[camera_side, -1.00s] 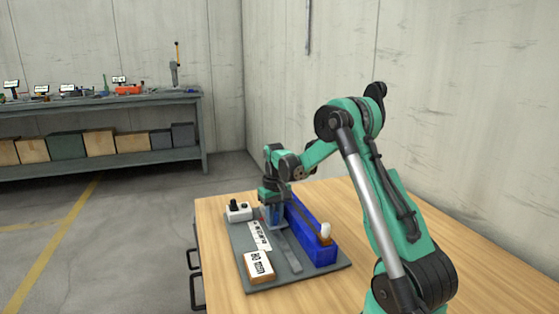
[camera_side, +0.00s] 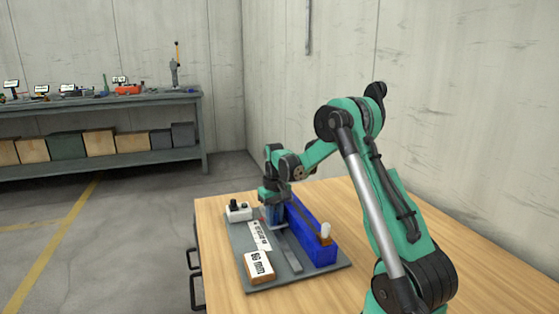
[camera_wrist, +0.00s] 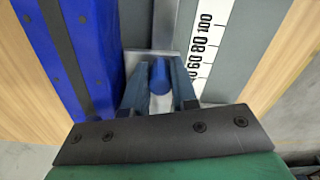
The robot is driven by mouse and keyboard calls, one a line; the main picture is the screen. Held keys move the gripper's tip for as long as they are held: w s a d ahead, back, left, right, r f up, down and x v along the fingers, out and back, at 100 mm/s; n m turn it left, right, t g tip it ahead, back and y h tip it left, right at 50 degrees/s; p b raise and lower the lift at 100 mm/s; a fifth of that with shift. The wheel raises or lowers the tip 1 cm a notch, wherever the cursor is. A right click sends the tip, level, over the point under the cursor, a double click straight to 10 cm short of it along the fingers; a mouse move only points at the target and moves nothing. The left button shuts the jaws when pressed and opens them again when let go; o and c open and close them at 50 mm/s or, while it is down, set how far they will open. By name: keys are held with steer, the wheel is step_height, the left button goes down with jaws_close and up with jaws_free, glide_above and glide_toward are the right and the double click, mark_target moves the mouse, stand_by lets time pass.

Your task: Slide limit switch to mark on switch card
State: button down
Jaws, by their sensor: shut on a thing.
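The limit switch slider (camera_wrist: 140,63) is a light grey block with a blue round knob (camera_wrist: 160,77), on a grey rail (camera_side: 289,252). My gripper (camera_wrist: 160,88) is shut on the blue knob, a finger on each side; in the side view my gripper (camera_side: 274,218) points down at the far part of the rail. A white scale strip (camera_side: 259,237) runs beside the rail; in the wrist view, the scale (camera_wrist: 202,48) shows 60, 80 and 100 beside and ahead of the slider. The switch card (camera_side: 259,267) is white on a wooden block, with "mm" and a small, unclear number.
A white box with a black knob (camera_side: 238,211) sits at the far end of the grey base plate (camera_side: 299,285). The wooden table (camera_side: 335,193) is clear around the plate.

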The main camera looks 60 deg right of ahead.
mark_target(283, 242)
steer(key=s+a, duration=0.4)
steer(key=shift+s+a, duration=0.1)
steer(key=shift+a, duration=0.05)
steer(key=c, duration=0.7)
jaws_free()
steer(key=shift+r, duration=2.8)
